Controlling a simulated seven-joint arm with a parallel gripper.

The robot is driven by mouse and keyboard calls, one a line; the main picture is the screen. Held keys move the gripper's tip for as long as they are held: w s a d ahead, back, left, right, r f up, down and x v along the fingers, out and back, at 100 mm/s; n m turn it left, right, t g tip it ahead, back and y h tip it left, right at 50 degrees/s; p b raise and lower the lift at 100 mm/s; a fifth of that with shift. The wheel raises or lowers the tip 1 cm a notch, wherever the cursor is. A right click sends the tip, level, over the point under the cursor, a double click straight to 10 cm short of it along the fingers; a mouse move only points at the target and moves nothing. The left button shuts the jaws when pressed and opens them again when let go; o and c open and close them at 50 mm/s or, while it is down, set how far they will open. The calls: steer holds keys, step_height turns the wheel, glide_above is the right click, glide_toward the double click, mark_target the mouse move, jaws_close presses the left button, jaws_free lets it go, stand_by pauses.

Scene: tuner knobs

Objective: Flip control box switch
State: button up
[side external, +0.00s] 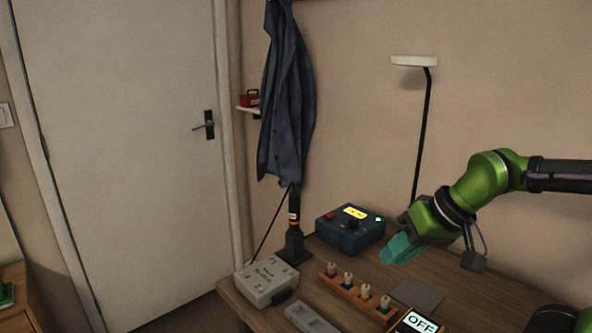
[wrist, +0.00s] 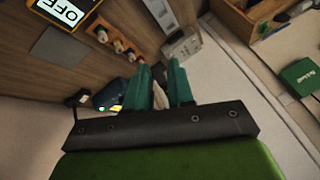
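A dark teal box (side external: 338,236) with a red button, a yellow label, a black knob and a lit green light stands at the back of the table; it looks like the control box. In the wrist view the box (wrist: 106,97) is partly hidden behind my gripper. A lit display reading OFF (side external: 420,322) is at the table's front; it also shows in the wrist view (wrist: 66,10). My gripper (side external: 388,258) is above the table, right of the teal box and apart from it. In the wrist view its teal fingers (wrist: 160,66) are apart, with nothing clearly held between them.
A wooden rack (side external: 345,290) with several pegs, a grey labelled box (side external: 262,284), a grey tray (side external: 312,318) and a flat grey pad (side external: 417,296) are on the table. A lamp (side external: 424,130) and a hanging blue coat (side external: 287,100) are behind.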

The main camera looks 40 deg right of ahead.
steer(key=shift+m+g+h, duration=0.4)
steer(key=shift+g+h, duration=0.1)
steer(key=shift+g, duration=0.4)
steer(key=w+d, duration=0.3)
steer(key=w, duration=0.2)
steer(key=w+d+r, duration=0.1)
steer(key=w+d, duration=0.1)
steer(key=w, duration=0.3)
steer(key=w+d, duration=0.3)
steer(key=w, duration=0.2)
steer(key=shift+w+d+r, duration=0.3)
steer(key=shift+w+r, duration=0.1)
jaws_close()
steer(key=w+d+f+n, duration=0.1)
steer(key=w+d+n, duration=0.1)
steer(key=w+d, duration=0.6)
steer(key=w+d+f+n+g, duration=0.1)
steer(key=w+d+f+n, duration=0.1)
steer(key=w+d, duration=0.6)
steer(key=shift+w+f+n, duration=0.2)
steer(key=shift+w+n, duration=0.55)
steer(key=shift+n, duration=0.05)
